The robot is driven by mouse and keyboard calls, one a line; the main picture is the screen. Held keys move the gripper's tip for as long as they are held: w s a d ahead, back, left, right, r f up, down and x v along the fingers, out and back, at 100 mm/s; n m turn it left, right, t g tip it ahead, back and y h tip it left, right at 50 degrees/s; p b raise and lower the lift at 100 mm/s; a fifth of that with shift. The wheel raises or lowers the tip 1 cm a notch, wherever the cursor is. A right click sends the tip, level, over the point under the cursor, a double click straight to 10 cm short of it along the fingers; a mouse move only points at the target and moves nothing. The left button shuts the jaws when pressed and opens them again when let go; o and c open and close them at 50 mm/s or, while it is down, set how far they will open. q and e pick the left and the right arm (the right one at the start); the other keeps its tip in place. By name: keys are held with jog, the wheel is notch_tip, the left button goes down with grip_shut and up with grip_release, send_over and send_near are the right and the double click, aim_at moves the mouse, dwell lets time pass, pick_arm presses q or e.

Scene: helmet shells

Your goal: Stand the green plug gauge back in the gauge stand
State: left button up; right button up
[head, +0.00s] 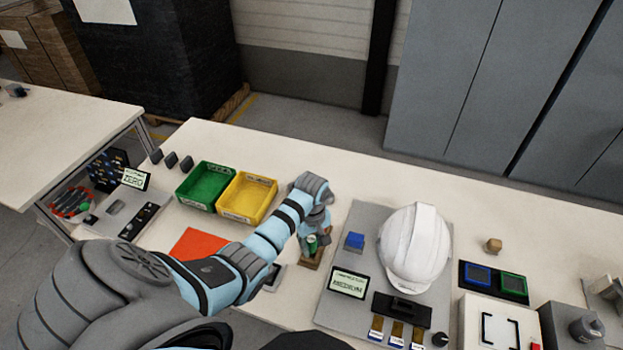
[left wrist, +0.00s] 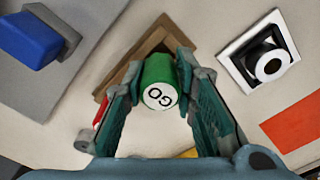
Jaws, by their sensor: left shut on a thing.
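The green plug gauge (left wrist: 158,84) has a white end marked "GO" facing the left wrist camera. My left gripper (left wrist: 165,100) is shut on it, with a finger on each side. In the head view the left gripper (head: 313,238) points down over the wooden gauge stand (head: 308,261), and a bit of green shows between the fingers. The brown stand also shows behind the gauge in the left wrist view (left wrist: 127,76). The gauge's lower end is hidden, so I cannot tell whether it is in the stand or above it. My right gripper is not in view.
A white helmet (head: 412,245) sits on a grey board right of the stand, with a blue block (head: 354,241) nearer. Green (head: 203,186) and yellow (head: 246,196) bins stand at the left. An orange-red sheet (head: 200,250) lies left of my forearm.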

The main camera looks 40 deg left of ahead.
pick_arm(q)
jog(key=shift+s, duration=0.15)
jog(key=shift+p, duration=0.35)
dwell(0.3)
dwell(0.9)
jog(key=shift+f+b, duration=0.55)
jog(key=shift+f, duration=0.6)
dwell(1.1)
dwell(0.5)
jog(key=o, duration=1.1)
jog(key=shift+o, duration=0.2)
